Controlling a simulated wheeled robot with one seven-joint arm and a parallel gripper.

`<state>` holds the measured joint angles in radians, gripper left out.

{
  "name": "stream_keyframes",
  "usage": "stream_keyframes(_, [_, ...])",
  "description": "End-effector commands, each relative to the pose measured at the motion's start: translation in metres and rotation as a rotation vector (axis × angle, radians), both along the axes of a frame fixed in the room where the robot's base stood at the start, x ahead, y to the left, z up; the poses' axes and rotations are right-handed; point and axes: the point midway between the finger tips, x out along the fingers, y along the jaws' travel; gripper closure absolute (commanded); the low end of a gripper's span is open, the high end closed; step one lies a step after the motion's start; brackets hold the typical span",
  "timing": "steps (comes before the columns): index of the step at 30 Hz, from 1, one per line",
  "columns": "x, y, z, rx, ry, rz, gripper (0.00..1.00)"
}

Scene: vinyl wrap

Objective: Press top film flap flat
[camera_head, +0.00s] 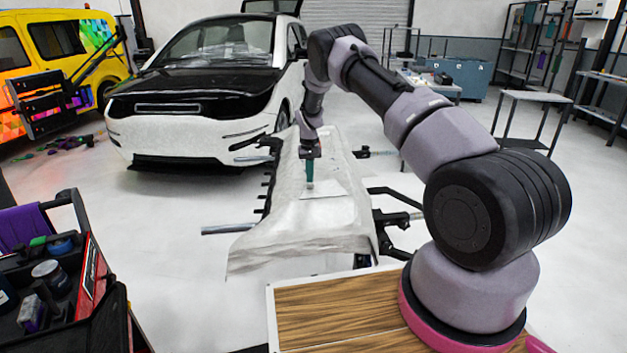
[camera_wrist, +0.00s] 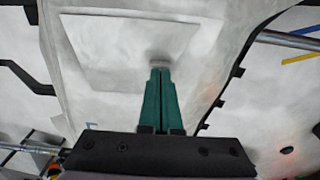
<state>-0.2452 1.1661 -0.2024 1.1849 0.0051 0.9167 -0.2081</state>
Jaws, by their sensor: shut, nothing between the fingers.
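A bumper-like panel covered in white film (camera_head: 285,225) lies on a stand in the head view; the film hangs loosely at its near edge. My gripper (camera_head: 310,184) points down at the middle of the panel. In the wrist view, the green fingers of my gripper (camera_wrist: 159,72) are shut together with nothing between them. Their tips meet the panel beside the lower edge of a raised rectangular flap (camera_wrist: 125,50); I cannot tell whether they touch it. The flap also shows in the head view (camera_head: 335,184), to the right of the fingers.
Black stand clamps (camera_head: 395,218) and a metal bar (camera_head: 228,229) stick out at the panel's sides. A white car (camera_head: 200,95) stands behind left. A tool cart (camera_head: 60,275) is at the near left. Open floor lies on the right.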

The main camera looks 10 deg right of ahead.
Motion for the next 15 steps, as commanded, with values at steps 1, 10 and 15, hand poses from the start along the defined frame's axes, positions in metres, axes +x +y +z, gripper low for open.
stream_keyframes(1, [0.0009,0.0000,-0.0019,0.000,0.000,0.000,1.00])
stream_keyframes(10, [0.0038,0.0003,-0.0077,0.001,-0.001,0.000,1.00])
stream_keyframes(15, [0.0042,0.0000,-0.0088,0.001,-0.001,0.000,1.00])
